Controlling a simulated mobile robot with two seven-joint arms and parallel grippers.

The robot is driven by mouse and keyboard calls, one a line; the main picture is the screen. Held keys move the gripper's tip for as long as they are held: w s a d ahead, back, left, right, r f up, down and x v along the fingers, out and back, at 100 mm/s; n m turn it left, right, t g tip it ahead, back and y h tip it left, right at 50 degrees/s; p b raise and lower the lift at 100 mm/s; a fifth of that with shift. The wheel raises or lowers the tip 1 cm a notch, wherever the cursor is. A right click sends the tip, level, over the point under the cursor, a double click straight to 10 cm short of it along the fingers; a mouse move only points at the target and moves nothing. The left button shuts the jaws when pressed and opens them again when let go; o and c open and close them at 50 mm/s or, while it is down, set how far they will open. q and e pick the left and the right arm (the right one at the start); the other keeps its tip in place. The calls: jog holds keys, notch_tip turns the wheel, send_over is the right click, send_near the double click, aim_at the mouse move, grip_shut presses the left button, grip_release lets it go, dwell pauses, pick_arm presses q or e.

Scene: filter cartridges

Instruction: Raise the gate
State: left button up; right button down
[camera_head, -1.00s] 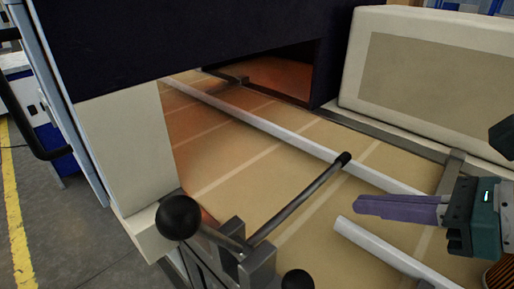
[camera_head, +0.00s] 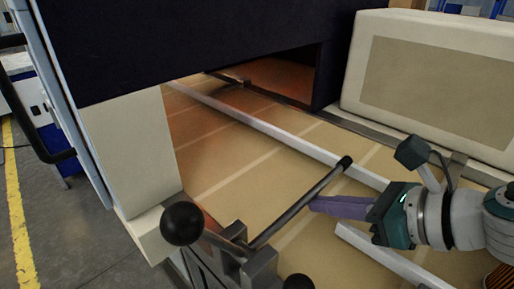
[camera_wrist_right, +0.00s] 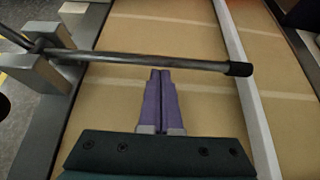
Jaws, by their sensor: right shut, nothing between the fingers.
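The gate is a thin grey metal rod (camera_head: 302,203) with a black end cap. It lies low across the tan belt, pivoting at a metal bracket (camera_head: 256,268) on the near side. It also shows in the right wrist view (camera_wrist_right: 150,60), crossing the picture just beyond my fingertips. My right gripper (camera_head: 314,204) has purple fingers shut with nothing between them. Its tips (camera_wrist_right: 160,73) point at the rod's outer half, very close to it; I cannot tell whether they touch or sit lower than it. My left gripper is not in view.
A black ball-ended lever (camera_head: 182,223) stands beside the bracket, with another black knob (camera_head: 298,282) near it. White guide rails (camera_head: 262,126) run along the belt (camera_head: 215,150). A dark housing (camera_head: 200,45) overhangs the belt, and a cream padded block (camera_head: 435,85) stands at right.

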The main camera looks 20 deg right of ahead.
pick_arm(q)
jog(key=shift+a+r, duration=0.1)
pick_arm(e)
jog(key=shift+r, duration=0.1)
jog(key=shift+r+n+p, duration=0.4)
jog(key=shift+r+p, duration=0.5)
jog(key=shift+p, duration=0.6)
pick_arm(q)
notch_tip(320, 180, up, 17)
jog(key=p, duration=1.4)
pick_arm(e)
jog(key=s+a+r+n+t+h, duration=0.4)
jog(key=a+r+n, duration=0.5)
jog(key=r, duration=0.3)
jog(key=shift+a+r+t+h, duration=0.35)
jog(key=shift+t+h, duration=0.45)
jog(key=shift+h, duration=0.4)
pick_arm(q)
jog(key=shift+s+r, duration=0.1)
pick_arm(e)
jog(key=shift+r, duration=0.1)
